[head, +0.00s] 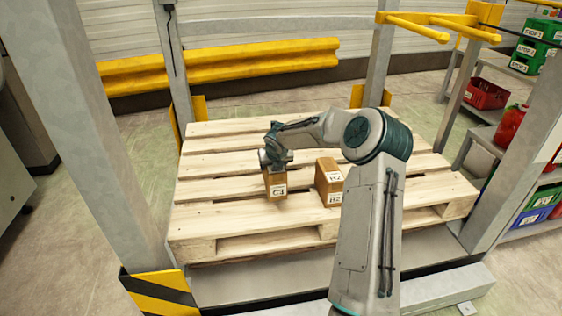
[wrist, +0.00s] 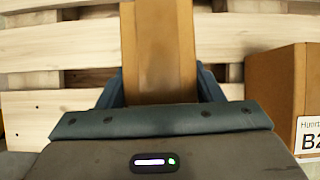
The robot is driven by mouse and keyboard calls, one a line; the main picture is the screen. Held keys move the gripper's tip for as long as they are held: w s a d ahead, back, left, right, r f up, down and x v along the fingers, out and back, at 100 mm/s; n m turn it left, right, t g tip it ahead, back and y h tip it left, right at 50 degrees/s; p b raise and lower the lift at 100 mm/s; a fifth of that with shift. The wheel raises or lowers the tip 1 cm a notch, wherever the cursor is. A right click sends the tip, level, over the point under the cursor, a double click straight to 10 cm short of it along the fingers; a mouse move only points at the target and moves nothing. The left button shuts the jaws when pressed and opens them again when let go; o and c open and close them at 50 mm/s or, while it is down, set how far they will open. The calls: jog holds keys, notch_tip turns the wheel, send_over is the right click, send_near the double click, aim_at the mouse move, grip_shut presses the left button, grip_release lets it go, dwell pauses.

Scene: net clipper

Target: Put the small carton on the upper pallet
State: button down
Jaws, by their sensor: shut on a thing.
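The small carton (head: 276,185) is brown with a white label reading C3. My gripper (head: 274,168) is shut on it from above, over the wooden pallet (head: 220,216). In the wrist view the carton (wrist: 160,60) sits between the two dark fingers (wrist: 160,92). Whether its base touches the pallet boards I cannot tell. The pallet is raised on a grey platform, and its boards also show in the wrist view (wrist: 60,60).
A larger brown carton (head: 328,180) labelled B2 stands on the pallet just right of the held one. Grey posts (head: 100,120) flank the pallet, with a yellow rail (head: 260,57) behind. A shelf with bins (head: 485,94) is at right. The pallet's left side is bare.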

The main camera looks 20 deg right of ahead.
jog(key=shift+f+b, duration=1.35)
jog(key=shift+f, duration=0.55)
jog(key=shift+c, duration=2)
grip_release()
jog(key=shift+s+f, duration=0.1)
